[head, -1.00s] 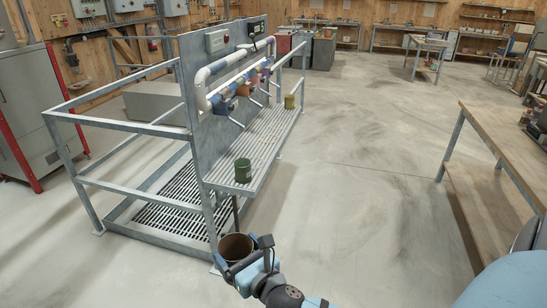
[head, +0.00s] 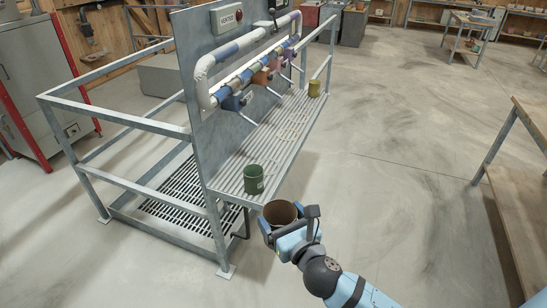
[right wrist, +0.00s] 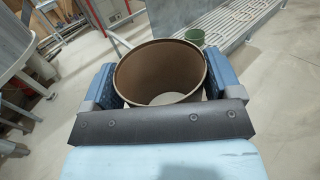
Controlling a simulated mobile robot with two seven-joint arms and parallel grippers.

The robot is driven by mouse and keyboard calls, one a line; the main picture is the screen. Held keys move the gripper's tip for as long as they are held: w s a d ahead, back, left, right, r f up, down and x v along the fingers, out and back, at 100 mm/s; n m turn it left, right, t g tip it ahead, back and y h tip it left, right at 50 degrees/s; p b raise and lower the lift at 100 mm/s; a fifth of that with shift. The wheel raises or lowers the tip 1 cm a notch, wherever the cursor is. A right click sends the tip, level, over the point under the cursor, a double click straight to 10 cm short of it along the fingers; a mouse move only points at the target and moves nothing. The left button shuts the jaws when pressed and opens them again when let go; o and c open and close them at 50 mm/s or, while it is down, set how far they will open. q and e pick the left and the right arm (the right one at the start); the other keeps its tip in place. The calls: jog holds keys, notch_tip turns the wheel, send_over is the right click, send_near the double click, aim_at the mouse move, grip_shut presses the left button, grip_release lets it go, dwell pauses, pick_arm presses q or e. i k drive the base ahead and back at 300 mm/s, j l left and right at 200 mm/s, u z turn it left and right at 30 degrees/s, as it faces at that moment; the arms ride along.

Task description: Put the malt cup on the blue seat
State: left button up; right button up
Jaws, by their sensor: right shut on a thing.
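The brown cup (head: 280,212), taken as the malt cup, is in my right gripper (head: 290,218); no label on it shows. In the right wrist view the cup (right wrist: 160,72) sits upright between the two blue fingers, its open brown mouth showing and no contents visible. In the head view it is off the front corner of the slatted shelf, apart from the green cup. Blue parts (head: 234,102) hang under the pipe above the shelf. I cannot tell which of them, if any, is the blue seat. My left gripper is out of view.
A green cup (head: 253,179) stands near the front end of the slatted shelf (head: 228,180), and a yellow cup (head: 314,88) at its far end. Pale outlines mark the shelf between them. A metal rail frame (head: 140,125) stands left. The floor to the right is open.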

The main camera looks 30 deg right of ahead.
aim_at(268, 166)
jog(key=i+l, duration=0.8)
jog(key=i+j, duration=0.35)
jog(key=i, duration=0.15)
